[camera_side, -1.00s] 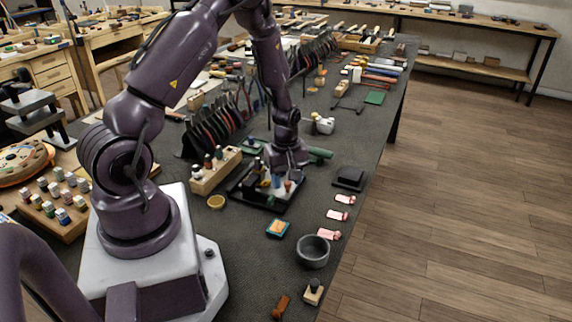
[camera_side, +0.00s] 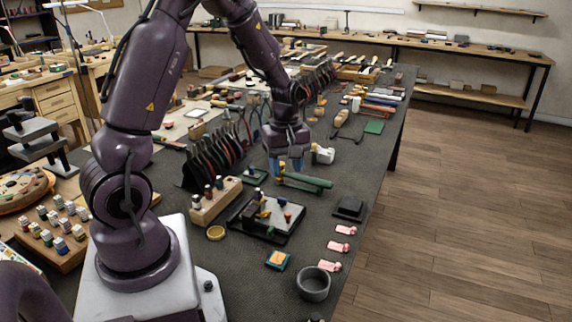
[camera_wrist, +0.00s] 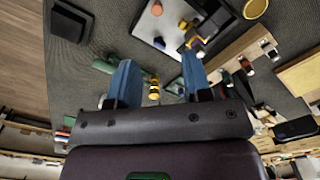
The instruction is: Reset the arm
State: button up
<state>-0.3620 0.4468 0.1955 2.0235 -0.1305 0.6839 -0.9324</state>
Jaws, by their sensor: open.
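My gripper (camera_side: 287,168) hangs pointing down in the side view, above the bench and behind the black tray. In the wrist view its two blue fingers (camera_wrist: 160,75) are spread apart with nothing held between them. A small yellow and black item shows beyond the gap, apart from the fingers. The black tray (camera_side: 238,222) with a pale plate (camera_side: 285,217) lies on the bench, carrying several small coloured pieces. The tray also shows at the top of the wrist view (camera_wrist: 148,50).
A green-handled tool (camera_side: 308,181) and a white item (camera_side: 323,155) lie close to my gripper. A wooden block with bottles (camera_side: 215,205) and a rack of pliers (camera_side: 210,160) stand left. A black pad (camera_side: 349,208), pink pieces (camera_side: 342,246) and a grey bowl (camera_side: 313,284) lie right.

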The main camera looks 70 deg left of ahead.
jog(key=s+d+r+m+t, duration=0.2)
jog(key=s+d+r+m, duration=0.3)
jog(key=d+r+m, duration=0.4)
jog(key=s+d+r+m+t, duration=0.3)
jog(key=s+d+r+m, duration=0.3)
jog(key=d+r+m, duration=0.3)
jog(key=shift+s+d+r+t, duration=0.15)
jog(key=shift+s+r+t, duration=0.15)
jog(key=shift+r, duration=0.15)
